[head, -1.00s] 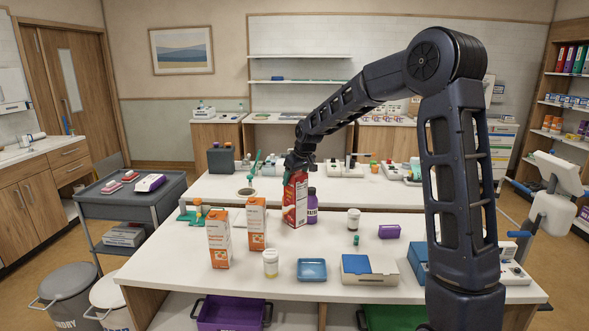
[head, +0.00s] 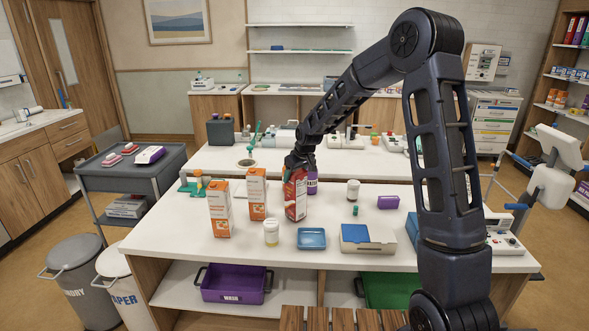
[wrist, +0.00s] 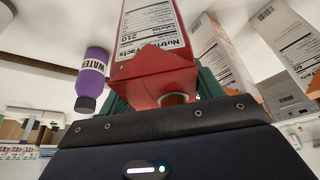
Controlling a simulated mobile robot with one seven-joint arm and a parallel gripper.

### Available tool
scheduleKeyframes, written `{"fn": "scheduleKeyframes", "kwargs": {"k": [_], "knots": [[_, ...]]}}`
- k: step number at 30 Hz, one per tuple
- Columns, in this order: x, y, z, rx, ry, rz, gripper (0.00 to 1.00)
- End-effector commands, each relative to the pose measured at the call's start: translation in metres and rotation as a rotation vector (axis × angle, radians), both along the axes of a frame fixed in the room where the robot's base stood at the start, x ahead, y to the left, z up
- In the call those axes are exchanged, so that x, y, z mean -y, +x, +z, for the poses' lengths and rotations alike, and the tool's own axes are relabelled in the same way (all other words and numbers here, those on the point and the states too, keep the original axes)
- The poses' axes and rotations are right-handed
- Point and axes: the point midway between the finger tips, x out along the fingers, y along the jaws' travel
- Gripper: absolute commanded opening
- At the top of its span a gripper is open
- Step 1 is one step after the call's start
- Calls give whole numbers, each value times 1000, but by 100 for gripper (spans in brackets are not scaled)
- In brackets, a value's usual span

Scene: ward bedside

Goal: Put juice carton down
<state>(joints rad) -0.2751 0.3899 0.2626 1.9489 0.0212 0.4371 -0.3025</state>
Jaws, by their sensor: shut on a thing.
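The red and white juice carton (head: 295,196) is upright at the near table, right of the two orange and white cartons. My gripper (head: 299,165) is above it, shut on its top. In the wrist view the red top of the carton (wrist: 152,72) fills the middle, between the green finger parts, with its nutrition label visible. The carton's base is at or very near the white tabletop (head: 273,239); I cannot tell whether it touches.
Two orange and white cartons (head: 220,209) (head: 257,194) stand to the left. A purple water bottle (head: 312,184) stands close behind the carton. A white-lidded jar (head: 271,233) and a blue tray (head: 311,238) are in front.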

Motion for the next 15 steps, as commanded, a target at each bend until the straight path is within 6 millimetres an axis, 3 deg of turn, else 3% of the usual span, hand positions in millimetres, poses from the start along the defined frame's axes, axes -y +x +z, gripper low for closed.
{"fn": "scheduleKeyframes", "kwargs": {"k": [15], "knots": [[-1, 0, -11, 3, 1, 1, 0]]}}
